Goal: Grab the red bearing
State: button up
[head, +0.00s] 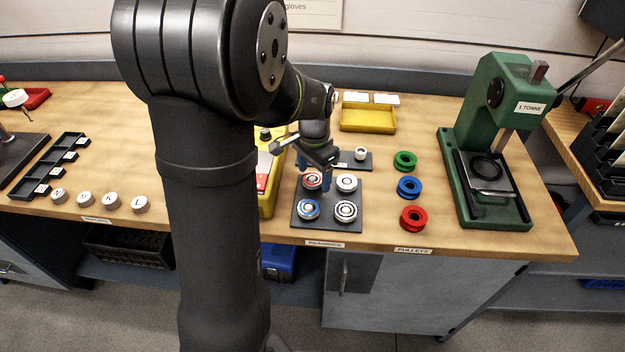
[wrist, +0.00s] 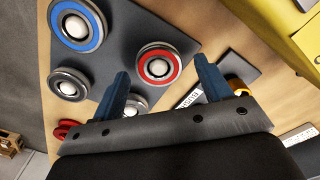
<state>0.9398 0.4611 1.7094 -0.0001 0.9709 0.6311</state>
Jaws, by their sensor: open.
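The red bearing (head: 312,181) has a red ring and a pale centre. It sits at the back left of a dark bearing plate (head: 327,224) and also shows in the wrist view (wrist: 159,65). My gripper (head: 327,178) is over that back left part of the plate, and its blue fingers (wrist: 163,72) are apart with the red bearing showing between and beyond them. Nothing is held. A blue-ringed bearing (head: 308,209) and two grey bearings (head: 346,183) (head: 345,210) share the plate. In the wrist view a finger partly hides one grey bearing.
Green (head: 405,161), blue (head: 409,187) and red (head: 413,217) pulleys lie right of the plate. A green press (head: 490,150) stands farther right. A yellow case (head: 270,190) stands close left of the plate, and a yellow tray (head: 367,117) lies behind.

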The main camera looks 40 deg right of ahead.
jog(key=c, duration=1.1)
